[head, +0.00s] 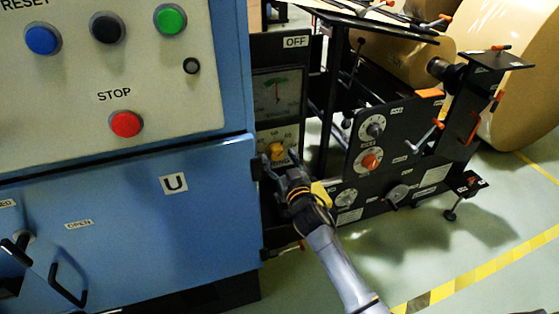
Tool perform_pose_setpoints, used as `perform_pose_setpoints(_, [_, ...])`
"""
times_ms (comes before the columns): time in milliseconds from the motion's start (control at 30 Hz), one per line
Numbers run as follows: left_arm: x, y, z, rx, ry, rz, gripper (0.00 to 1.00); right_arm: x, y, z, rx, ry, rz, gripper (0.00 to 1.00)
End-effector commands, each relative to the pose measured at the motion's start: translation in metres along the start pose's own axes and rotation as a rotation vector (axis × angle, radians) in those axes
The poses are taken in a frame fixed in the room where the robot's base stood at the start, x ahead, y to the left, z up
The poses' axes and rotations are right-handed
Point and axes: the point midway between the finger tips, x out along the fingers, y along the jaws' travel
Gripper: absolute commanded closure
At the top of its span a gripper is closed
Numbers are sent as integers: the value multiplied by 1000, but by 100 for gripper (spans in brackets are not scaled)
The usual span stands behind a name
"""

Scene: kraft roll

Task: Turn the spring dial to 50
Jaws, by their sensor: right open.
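The spring dial (277,149) has a yellow-orange knob on a pale plate, on the dark panel just right of the blue cabinet. Its label is partly covered, with only the end "RING" showing. The pointer's reading is too small to tell. My right gripper (279,160) is open, with its fingertips right at the lower part of the dial plate, just below the knob. I cannot tell whether it touches the knob. My left gripper is not in view.
A gauge (277,95) with a green and red scale is above the dial. The blue cabinet (120,190) is close on the left. A black frame with an orange-red knob (370,161) stands on the right. Big kraft rolls (525,95) are behind it. The floor at lower right is clear.

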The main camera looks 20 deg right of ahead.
Motion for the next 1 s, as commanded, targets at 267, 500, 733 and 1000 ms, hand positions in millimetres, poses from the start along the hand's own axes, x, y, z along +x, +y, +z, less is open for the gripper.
perform_pose_setpoints(267, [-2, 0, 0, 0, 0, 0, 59, 2, 0, 0, 1, 0, -1, 37])
perform_pose_setpoints(500, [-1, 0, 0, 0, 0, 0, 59, 2, 0, 0, 1, 0, -1, 80])
perform_pose_setpoints(733, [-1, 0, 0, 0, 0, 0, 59, 2, 0, 0, -5, 0, -1, 91])
perform_pose_setpoints(1000, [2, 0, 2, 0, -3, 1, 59, 2, 0, -1, -94, 0, -1, 91])
